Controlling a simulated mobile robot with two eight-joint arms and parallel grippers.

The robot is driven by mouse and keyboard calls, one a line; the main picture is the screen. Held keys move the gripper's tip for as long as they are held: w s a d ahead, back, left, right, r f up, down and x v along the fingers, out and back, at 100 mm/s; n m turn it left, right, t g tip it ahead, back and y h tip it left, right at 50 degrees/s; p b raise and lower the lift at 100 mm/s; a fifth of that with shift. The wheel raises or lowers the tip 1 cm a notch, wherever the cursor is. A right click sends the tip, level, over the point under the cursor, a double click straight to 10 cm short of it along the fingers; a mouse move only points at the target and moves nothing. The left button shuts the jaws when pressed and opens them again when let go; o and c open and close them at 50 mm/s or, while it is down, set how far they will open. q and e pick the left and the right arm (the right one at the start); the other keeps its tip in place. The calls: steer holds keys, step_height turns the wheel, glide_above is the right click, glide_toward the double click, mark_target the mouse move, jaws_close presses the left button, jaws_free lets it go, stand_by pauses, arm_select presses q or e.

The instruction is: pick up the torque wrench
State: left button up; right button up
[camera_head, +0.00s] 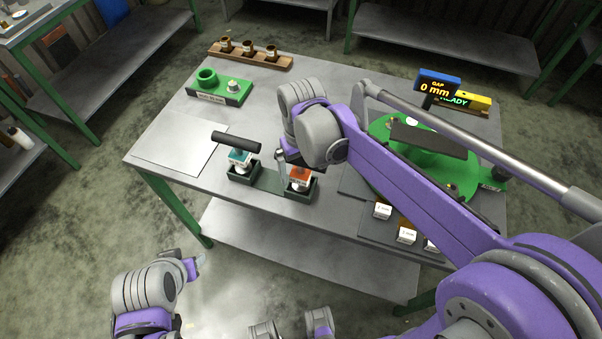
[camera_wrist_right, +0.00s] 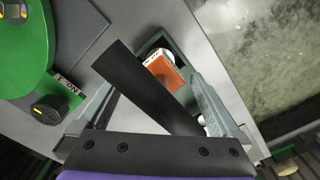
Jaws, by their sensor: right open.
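Two tools stand in a dark double holder (camera_head: 270,181) at the table's front. The left one has a teal block (camera_head: 239,157) and a black bar handle (camera_head: 236,141). The right one has an orange block (camera_head: 300,175); I cannot tell by looks which is the torque wrench. My right gripper (camera_head: 289,160) is over the orange tool, open. In the right wrist view a black bar handle (camera_wrist_right: 150,85) runs slantwise between its fingers, with the orange block (camera_wrist_right: 163,71) below. No grip shows. My left gripper (camera_head: 195,264) hangs low, off the table; its jaws are unclear.
A green round fixture (camera_head: 458,180) with a gap display (camera_head: 437,84) stands at the right. Small white boxes (camera_head: 382,211) lie at the front right. A green block (camera_head: 220,91) and a wooden rack (camera_head: 250,59) are at the back left.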

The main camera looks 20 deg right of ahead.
steer(key=shift+f, duration=0.5)
steer(key=shift+c, duration=0.2)
jaws_close()
